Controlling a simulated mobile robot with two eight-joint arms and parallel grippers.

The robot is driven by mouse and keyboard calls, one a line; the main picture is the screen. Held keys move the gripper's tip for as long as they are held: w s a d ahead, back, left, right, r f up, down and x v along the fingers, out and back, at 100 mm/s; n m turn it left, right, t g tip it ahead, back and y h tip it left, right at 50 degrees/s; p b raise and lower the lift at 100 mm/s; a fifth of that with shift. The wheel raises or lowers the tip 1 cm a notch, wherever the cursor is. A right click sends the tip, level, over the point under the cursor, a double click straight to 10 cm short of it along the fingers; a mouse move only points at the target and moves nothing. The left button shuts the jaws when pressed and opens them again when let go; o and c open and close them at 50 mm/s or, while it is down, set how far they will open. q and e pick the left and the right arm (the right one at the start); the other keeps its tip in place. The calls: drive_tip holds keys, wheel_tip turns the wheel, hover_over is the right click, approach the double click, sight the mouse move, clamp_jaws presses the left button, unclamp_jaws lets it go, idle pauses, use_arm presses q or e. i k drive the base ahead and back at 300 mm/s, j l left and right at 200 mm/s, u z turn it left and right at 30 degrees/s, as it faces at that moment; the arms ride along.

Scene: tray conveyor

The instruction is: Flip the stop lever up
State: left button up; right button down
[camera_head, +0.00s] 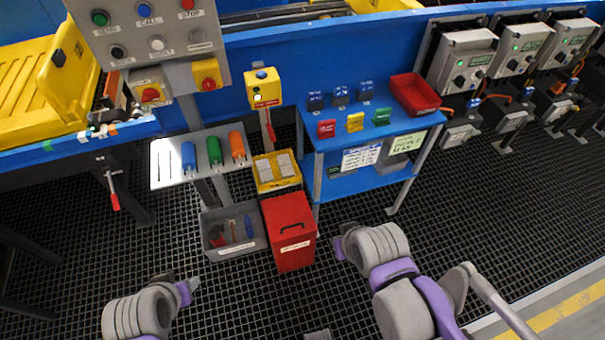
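Two hanging levers with red grips are in view; I cannot read a label saying which is the stop lever. One red-gripped lever (270,131) hangs down below the yellow box (261,88) on the blue conveyor side. Another red-gripped lever (113,194) hangs down under the blue frame at the left. My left gripper (182,286) is low at the lower left, well below both levers. My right gripper (340,242) is low, right of the red bin. Both are apart from the levers and hold nothing visible. Their fingers are too small to judge.
A red bin (290,240) and a grey tool box (233,230) stand on the grid floor between my grippers. A tool shelf (172,181), a yellow tray (277,184) and a blue table (385,131) stand behind. A button panel (152,28) rises at upper left.

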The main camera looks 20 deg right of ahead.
sight(115, 198)
drive_tip(key=j, duration=1.6)
drive_tip(key=k+u, duration=0.05)
drive_tip(key=k, duration=0.05)
